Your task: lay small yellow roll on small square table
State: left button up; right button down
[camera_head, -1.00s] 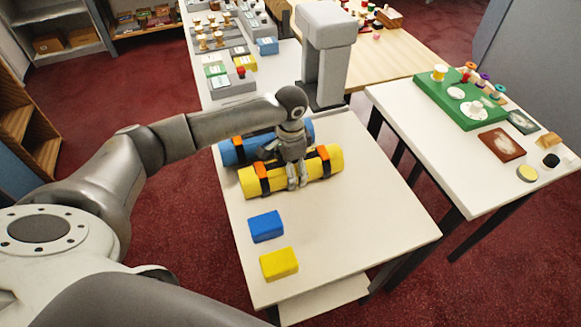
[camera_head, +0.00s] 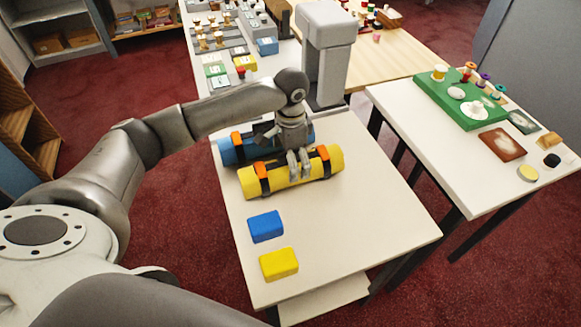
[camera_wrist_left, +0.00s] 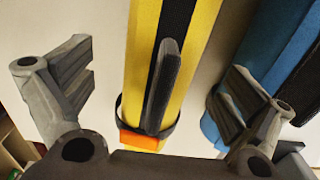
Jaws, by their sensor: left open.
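A yellow roll (camera_head: 325,163) with dark straps and orange buckles lies on the near white table (camera_head: 345,230). My left gripper (camera_head: 299,172) is over the right half of this roll, fingers pointing down. In the left wrist view the gripper (camera_wrist_left: 150,85) is open, with the yellow roll (camera_wrist_left: 200,40) and its dark handle (camera_wrist_left: 165,85) between the spread fingers. Its right finger overlaps the blue roll (camera_wrist_left: 260,60) in that picture; I cannot tell whether they touch. I cannot tell which table is the small square one. My right gripper is out of view.
The blue roll (camera_head: 231,151) lies just behind the yellow one. A blue block (camera_head: 266,226) and a yellow block (camera_head: 279,264) sit in front. A grey column (camera_head: 326,60) stands at the back. The right white table (camera_head: 440,140) bears a green tray (camera_head: 440,95). The near table's right part is bare.

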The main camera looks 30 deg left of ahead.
pick_arm(q)
notch_tip(320, 180, up, 7)
jog(key=shift+f+b, duration=0.15)
jog(key=shift+b, duration=0.15)
jog(key=shift+r, duration=0.7)
